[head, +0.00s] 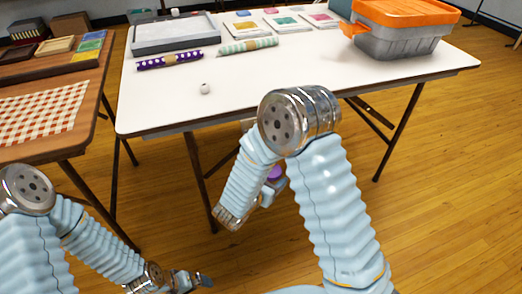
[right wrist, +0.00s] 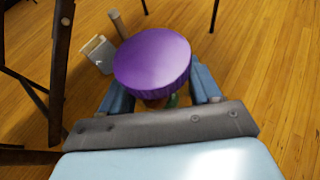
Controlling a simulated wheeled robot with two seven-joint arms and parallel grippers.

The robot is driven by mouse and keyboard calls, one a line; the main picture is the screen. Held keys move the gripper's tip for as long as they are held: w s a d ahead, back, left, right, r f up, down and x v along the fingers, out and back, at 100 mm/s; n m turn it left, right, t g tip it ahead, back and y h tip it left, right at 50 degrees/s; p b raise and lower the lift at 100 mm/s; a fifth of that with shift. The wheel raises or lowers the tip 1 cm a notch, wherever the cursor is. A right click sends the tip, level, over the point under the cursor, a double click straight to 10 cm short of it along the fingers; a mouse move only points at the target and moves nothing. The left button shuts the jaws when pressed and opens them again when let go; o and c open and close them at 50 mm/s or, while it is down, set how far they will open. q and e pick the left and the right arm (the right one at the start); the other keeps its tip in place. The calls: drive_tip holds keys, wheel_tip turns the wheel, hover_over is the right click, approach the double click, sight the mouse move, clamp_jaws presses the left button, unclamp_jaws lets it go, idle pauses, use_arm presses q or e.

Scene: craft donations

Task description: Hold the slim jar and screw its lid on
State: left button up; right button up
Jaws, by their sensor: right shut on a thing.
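My right gripper (head: 268,190) is low in front of the table, partly hidden by its own arm in the head view. In the right wrist view its two blue-grey fingers (right wrist: 160,92) flank a thing with a round purple lid (right wrist: 152,62), and the gripper is shut on it. Bits of red-brown and green show just under the lid, seemingly the slim jar (right wrist: 160,102), mostly hidden. I cannot tell how tightly the lid sits. The purple lid (head: 274,172) also shows in the head view. My left gripper (head: 200,281) is at the lower left, apart from the jar; its jaws are too small to read.
A white table (head: 290,85) holds a grey tray (head: 175,35), two patterned rolls, flat coloured packs, a small white object (head: 205,88) and a grey bin with an orange lid (head: 400,30). A wooden table (head: 70,140) stands at left. The floor at right is clear.

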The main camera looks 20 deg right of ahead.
drive_tip(key=w+a+f+n+t+y, duration=0.2)
drive_tip(key=a+n+t+y, duration=0.2)
drive_tip(key=a, duration=1.1)
drive_tip(key=n+y, duration=0.3)
drive_tip(key=shift+n+y, duration=0.3)
clamp_jaws()
use_arm(q)
drive_tip(key=s+a+r, duration=0.2)
drive_tip(key=a, duration=1.1)
drive_tip(key=shift+r, duration=0.35)
drive_tip(key=w+d+f, duration=0.2)
drive_tip(key=d, duration=1.1)
drive_tip(key=shift+f, duration=0.4)
